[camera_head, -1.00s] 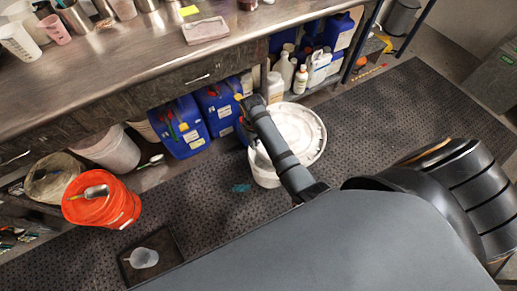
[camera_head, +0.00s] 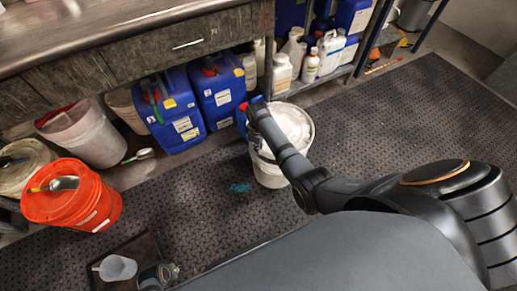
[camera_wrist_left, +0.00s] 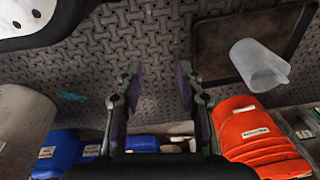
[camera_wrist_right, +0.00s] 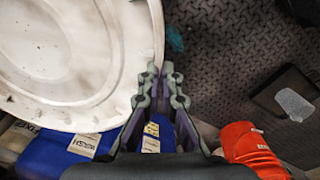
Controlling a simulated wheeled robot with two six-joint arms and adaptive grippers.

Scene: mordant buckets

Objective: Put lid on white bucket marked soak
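The white bucket (camera_head: 268,178) stands on the dark mat; I cannot read its marking. The round white lid (camera_head: 296,124) shows over it in the head view. The lid fills the upper left of the right wrist view (camera_wrist_right: 75,45). My right gripper (camera_wrist_right: 161,70) is nearly closed at the lid's rim and appears shut on it. In the left wrist view, mat shows between the lid (camera_wrist_left: 30,18) and a pale bucket (camera_wrist_left: 22,125). I cannot tell how high the lid is. My left gripper (camera_wrist_left: 159,67) is open and empty above the mat.
Blue jugs (camera_head: 172,115) stand under the steel bench (camera_head: 125,25), beside white bottles (camera_head: 310,65). An orange bucket (camera_head: 70,200) with a scoop on top is at left. A dark tray (camera_head: 140,250) holds a clear jug (camera_head: 115,268). The mat at right is clear.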

